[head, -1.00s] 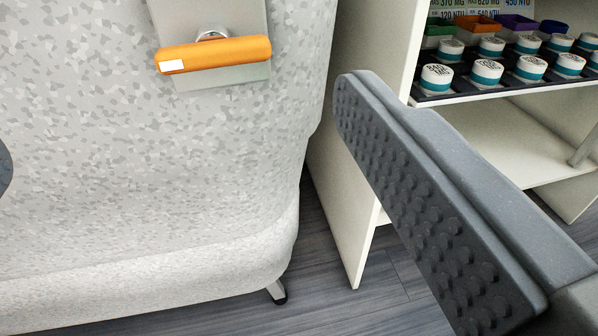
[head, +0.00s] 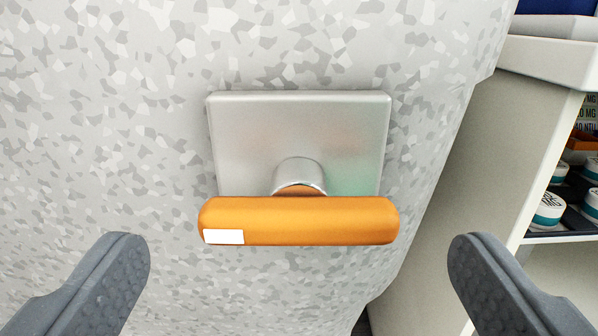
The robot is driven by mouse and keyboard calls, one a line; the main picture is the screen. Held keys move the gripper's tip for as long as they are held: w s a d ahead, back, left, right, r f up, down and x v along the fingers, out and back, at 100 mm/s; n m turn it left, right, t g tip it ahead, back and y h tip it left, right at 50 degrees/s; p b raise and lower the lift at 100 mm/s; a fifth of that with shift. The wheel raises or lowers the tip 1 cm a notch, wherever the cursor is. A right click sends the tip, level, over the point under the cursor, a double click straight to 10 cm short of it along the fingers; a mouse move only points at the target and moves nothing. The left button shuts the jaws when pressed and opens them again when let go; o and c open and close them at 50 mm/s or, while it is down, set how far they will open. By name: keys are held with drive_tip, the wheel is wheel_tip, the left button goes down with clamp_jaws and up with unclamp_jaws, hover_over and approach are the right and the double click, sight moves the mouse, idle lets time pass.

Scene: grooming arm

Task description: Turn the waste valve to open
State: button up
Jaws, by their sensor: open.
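The waste valve's orange handle (head: 300,221) lies level across the picture in the head view, with a white patch at its left end. It sits on a short metal stem (head: 299,174) in front of a silver square plate (head: 245,130) on the speckled grey-white body (head: 100,110). My gripper (head: 300,262) is open, with one dark grey finger to the lower left of the handle and one to the lower right. The handle's ends lie between the fingers in the picture. Neither finger appears to touch it.
A cream shelf unit (head: 440,190) stands close on the right, beside the speckled body. Several white and teal jars (head: 549,209) stand on its shelf. The body's surface around the plate is otherwise clear.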

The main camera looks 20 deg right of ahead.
sight(300, 233)
drive_tip(key=shift+x, duration=1.55)
drive_tip(key=c, duration=1)
